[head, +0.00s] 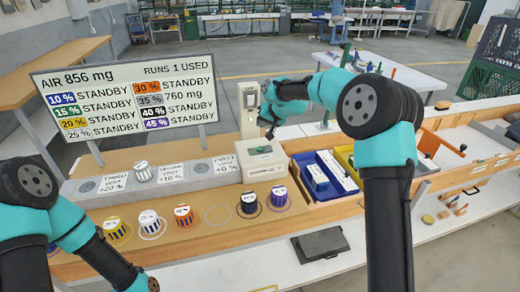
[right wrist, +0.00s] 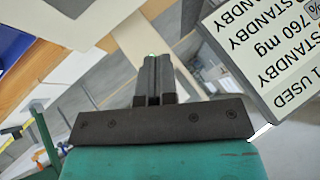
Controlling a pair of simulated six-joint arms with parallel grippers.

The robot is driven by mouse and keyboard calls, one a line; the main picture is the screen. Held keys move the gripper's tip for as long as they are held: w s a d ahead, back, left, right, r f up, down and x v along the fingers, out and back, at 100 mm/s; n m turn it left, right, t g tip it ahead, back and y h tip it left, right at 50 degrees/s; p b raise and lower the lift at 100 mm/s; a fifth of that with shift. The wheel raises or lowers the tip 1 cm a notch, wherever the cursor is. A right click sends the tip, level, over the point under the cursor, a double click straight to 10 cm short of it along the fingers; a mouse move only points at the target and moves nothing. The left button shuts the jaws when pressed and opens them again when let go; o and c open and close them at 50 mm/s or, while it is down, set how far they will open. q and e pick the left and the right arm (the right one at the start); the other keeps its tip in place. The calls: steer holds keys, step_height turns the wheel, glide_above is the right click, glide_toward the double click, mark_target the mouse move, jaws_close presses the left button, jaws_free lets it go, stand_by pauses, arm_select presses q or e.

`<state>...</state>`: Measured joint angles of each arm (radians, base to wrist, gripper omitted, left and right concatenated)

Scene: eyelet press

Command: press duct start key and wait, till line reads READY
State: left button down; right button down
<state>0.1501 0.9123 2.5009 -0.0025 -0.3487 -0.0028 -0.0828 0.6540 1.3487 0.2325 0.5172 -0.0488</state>
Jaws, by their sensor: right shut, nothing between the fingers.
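The status board (head: 124,95) reads AIR 856 mg and RUNS 1 USED. Its rows read STANDBY, except the 35 % row, which reads 760 mg; no row reads READY. A pale upright control box (head: 249,96) stands right of the board. I cannot make out the duct start key on it. In the right wrist view the right gripper (right wrist: 153,70) is shut and empty, with part of the board at upper right. My left arm shows at lower left, its gripper out of frame.
Several coloured pots stand in front, around an empty ring (head: 218,215). A cream box (head: 263,160) sits at the duct's right end.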

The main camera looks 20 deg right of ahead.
mark_target(262, 148)
steer(key=shift+f, duration=4.05)
steer(key=shift+f, duration=0.1)
steer(key=shift+f, duration=0.3)
steer(key=shift+f, duration=0.5)
steer(key=shift+r, duration=0.9)
steer(key=shift+r, duration=2.5)
